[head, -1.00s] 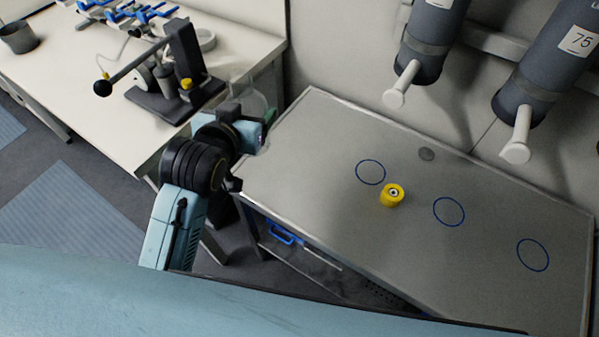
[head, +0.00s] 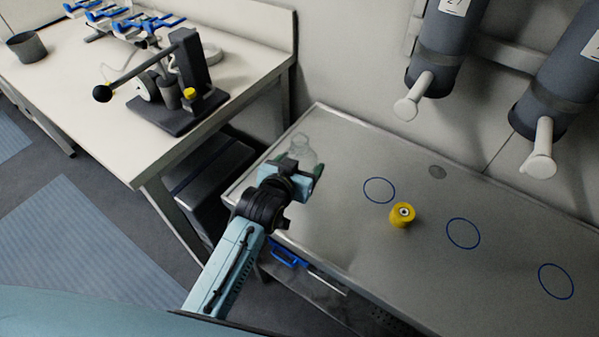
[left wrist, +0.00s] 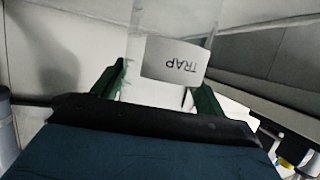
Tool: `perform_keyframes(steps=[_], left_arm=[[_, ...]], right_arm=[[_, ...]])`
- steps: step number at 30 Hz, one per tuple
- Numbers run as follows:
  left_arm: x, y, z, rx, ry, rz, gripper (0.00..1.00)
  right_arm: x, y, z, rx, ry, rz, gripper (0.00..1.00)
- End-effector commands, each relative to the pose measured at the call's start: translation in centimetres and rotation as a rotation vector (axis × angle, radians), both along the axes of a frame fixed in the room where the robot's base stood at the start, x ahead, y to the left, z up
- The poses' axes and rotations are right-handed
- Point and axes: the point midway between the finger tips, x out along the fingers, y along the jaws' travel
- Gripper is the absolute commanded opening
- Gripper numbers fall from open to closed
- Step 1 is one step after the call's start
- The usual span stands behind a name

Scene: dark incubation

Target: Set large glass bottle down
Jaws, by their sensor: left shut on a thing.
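The large glass bottle (head: 301,150) is clear and shows at the left end of the grey metal bench (head: 340,250), just beyond my left gripper (head: 303,170). In the left wrist view the bottle (left wrist: 172,95) stands between the green fingers of the gripper (left wrist: 160,90) and bears a white label reading TRAP, seen upside down. My left gripper is shut on the bottle. The bottle's base is hidden, so I cannot tell whether it touches the bench top. My right gripper is not in view.
Blue rings (head: 379,190) are marked on the bench top, with a yellow cylinder (head: 402,214) between two of them. A white bench (head: 100,120) at left holds a lever press (head: 180,85). Grey cylinders (head: 447,45) hang on the wall.

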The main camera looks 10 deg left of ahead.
Motion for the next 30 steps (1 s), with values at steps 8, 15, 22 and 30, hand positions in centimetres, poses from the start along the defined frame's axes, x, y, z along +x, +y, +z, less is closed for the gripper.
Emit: perform_keyframes(steps=[8, 15, 22, 30], left_arm=[[0.0, 0.0, -2.1, 0.0, -0.003, 0.001, 0.33], [0.0, 0.0, -2.5, 0.0, -0.001, 0.001, 0.33], [0.0, 0.0, -2.5, 0.001, 0.002, 0.001, 0.94], [0.0, 0.0, -2.2, 0.0, 0.0, 0.0, 0.94]], right_arm=[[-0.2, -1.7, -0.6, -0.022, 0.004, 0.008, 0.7], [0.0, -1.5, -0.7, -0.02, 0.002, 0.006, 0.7], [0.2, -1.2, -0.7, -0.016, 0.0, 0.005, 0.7], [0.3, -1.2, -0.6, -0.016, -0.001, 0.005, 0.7]])
